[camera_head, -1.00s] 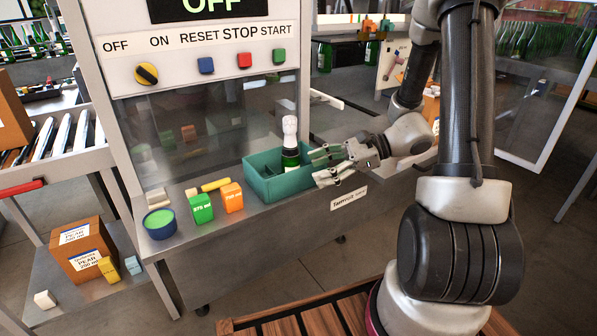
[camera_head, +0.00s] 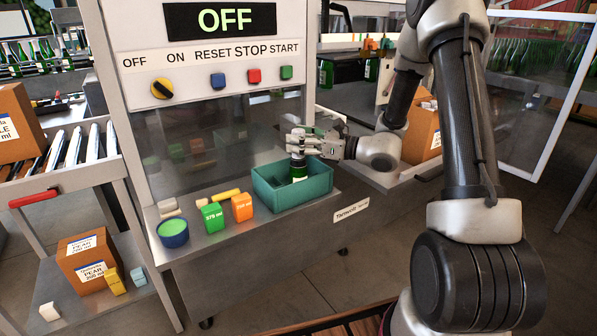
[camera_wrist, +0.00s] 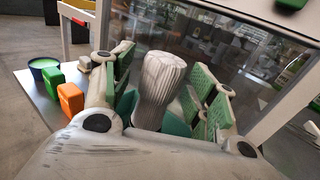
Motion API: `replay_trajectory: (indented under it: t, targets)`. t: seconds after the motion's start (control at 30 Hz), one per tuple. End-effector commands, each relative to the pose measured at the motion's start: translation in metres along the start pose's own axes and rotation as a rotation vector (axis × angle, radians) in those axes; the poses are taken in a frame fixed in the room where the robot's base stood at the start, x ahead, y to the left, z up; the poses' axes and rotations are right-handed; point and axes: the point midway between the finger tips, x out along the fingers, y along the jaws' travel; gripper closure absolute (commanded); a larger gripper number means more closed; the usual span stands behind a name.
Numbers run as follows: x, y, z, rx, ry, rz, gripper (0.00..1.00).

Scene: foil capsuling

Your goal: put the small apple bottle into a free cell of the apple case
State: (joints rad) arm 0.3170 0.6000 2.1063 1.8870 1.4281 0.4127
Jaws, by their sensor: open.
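The bottle (camera_head: 299,171) is dark green with a pale foil top and stands in a teal bin (camera_head: 318,186) on the machine's ledge. Its pleated foil top (camera_wrist: 158,80) fills the middle of the wrist view. My gripper (camera_head: 297,143) is open, with its fingers on either side of the foil-covered neck; the green finger pads show gaps to the foil in the wrist view. The bottle's size and lettering cannot be read. A brown case (camera_head: 14,125) with a label ending "LE ml" sits on the rollers at the left edge; its inside is not visible.
Green (camera_head: 212,217) and orange (camera_head: 242,207) blocks and a blue tub with green contents (camera_head: 173,232) stand left of the bin. A pear case (camera_head: 90,260) stands on the lower shelf. The machine's glass panel (camera_head: 215,135) rises just behind the bin. Another brown carton (camera_head: 421,135) stands behind my arm.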

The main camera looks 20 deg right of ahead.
Motion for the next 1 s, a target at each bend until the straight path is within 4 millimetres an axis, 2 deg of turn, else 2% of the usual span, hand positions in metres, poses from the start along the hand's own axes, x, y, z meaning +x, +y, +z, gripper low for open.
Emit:
replay_trajectory:
  t: [0.27,0.57,1.0]
  targets:
    - [0.0041,0.0,-0.0001,0.0,0.0,-0.001,0.44]
    - [0.0038,0.0001,-0.0001,0.0,0.001,-0.001,0.98]
    - [0.0039,-0.0001,0.0053,-0.003,-0.001,0.0,1.0]
